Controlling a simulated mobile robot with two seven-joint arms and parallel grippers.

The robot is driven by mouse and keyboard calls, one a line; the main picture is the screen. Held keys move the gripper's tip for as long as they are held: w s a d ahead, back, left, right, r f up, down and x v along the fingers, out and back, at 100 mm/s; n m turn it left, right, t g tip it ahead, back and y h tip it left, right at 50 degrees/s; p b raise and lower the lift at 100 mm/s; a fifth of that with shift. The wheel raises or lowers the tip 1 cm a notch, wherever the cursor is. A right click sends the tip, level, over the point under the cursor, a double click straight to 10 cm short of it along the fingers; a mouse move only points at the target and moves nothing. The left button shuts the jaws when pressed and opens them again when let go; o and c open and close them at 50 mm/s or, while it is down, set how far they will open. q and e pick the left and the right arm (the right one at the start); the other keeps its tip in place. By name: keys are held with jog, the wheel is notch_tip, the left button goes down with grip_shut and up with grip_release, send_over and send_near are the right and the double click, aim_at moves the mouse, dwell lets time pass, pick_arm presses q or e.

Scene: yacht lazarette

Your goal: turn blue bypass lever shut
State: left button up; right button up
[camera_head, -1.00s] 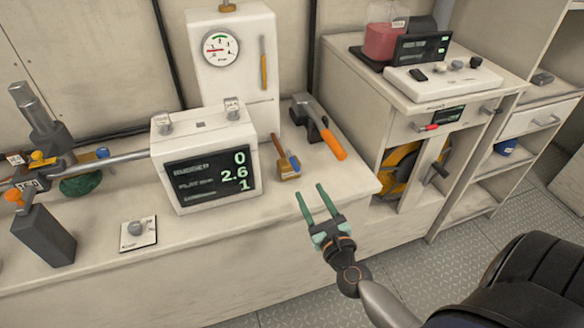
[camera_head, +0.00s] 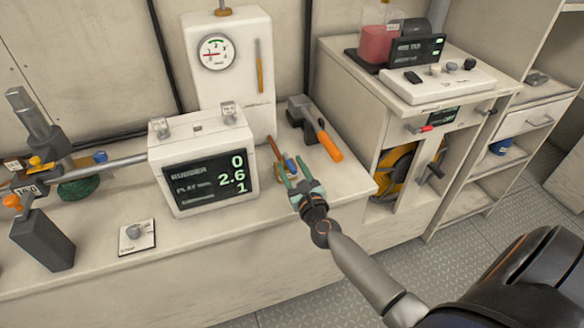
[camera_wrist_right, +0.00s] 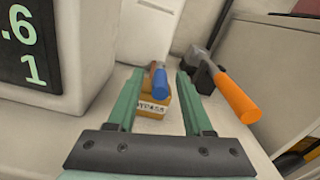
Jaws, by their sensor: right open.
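The blue bypass lever (camera_wrist_right: 158,80) stands on a small brass block (camera_wrist_right: 152,103) labelled BYPASS in the right wrist view. In the head view the lever (camera_head: 289,165) is small and partly crowded by my fingers. My right gripper (camera_head: 292,170) is open, its green fingers pointing at the block on the bench. In the right wrist view the lever shows between the two fingertips (camera_wrist_right: 159,75), apart from both. I cannot tell how far it reaches between them. My left gripper is not in view.
A white display box (camera_head: 200,160) stands just left of the block. An orange-handled tool (camera_head: 328,146) lies close on the right. A white gauge panel (camera_head: 231,75) rises behind. The bench front (camera_head: 235,220) is clear.

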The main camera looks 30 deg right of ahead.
grip_shut()
dwell(1.4)
